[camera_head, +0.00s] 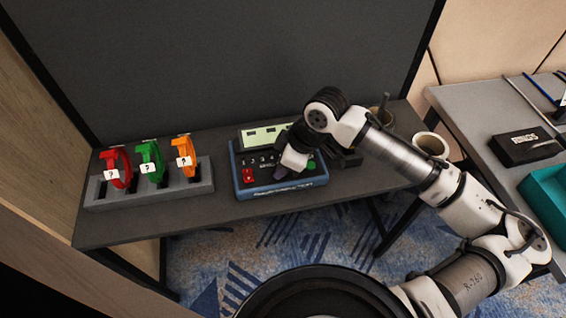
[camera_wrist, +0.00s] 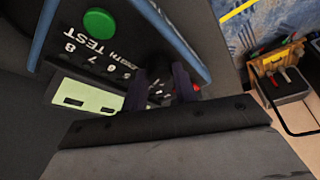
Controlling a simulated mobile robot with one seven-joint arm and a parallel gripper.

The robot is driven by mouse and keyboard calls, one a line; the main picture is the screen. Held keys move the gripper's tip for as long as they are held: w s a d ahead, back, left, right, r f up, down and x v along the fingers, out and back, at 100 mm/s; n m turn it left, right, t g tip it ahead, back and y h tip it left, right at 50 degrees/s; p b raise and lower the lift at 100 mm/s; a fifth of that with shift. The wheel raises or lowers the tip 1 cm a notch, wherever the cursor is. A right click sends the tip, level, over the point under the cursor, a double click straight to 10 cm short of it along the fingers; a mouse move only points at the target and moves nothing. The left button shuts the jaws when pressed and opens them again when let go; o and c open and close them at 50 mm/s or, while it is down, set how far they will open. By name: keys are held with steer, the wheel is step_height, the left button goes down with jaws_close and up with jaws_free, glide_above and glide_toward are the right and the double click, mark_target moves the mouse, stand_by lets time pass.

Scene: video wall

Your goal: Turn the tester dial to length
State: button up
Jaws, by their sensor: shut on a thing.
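The tester (camera_head: 238,175) is a blue-framed box with a dark face on the table. It has a pale green display (camera_head: 262,135), a red control (camera_head: 248,176) at left and a green button (camera_head: 312,164) at right. My gripper (camera_head: 284,173) reaches down onto the middle of its face. In the wrist view, the two dark fingers of my gripper (camera_wrist: 160,88) are shut on the dial, which they mostly hide. Printed numbers and the word TEST show beside the green button (camera_wrist: 99,24). I cannot read where the dial points.
A grey rack (camera_head: 150,195) at left holds red, green and orange cable coils with question-mark tags. A white roll or cup (camera_head: 431,145) stands right of the tester. A second table at right carries a black box (camera_head: 525,146) and a teal tray (camera_head: 545,195). A dark panel rises behind.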

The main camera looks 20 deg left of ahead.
steer(key=m+t, duration=0.1)
steer(key=m, duration=0.1)
steer(key=m+t, duration=0.1)
steer(key=m, duration=0.2)
steer(key=shift+s+m+b, duration=0.2)
steer(key=shift+m+b, duration=0.1)
steer(key=shift+b, duration=0.05)
steer(key=m+t, duration=0.1)
steer(key=m, duration=0.1)
steer(key=m+h, duration=0.1)
steer(key=m, duration=0.1)
steer(key=shift+s+m+t, duration=0.1)
steer(key=shift+m+t, duration=0.3)
steer(key=shift+h, duration=0.3)
steer(key=o, duration=1)
steer(key=shift+r, duration=0.1)
steer(key=p+v, duration=0.2)
steer(key=v, duration=1.1)
steer(key=shift+s+d+r, duration=0.1)
steer(key=shift+s+r, duration=0.05)
steer(key=shift+r, duration=0.1)
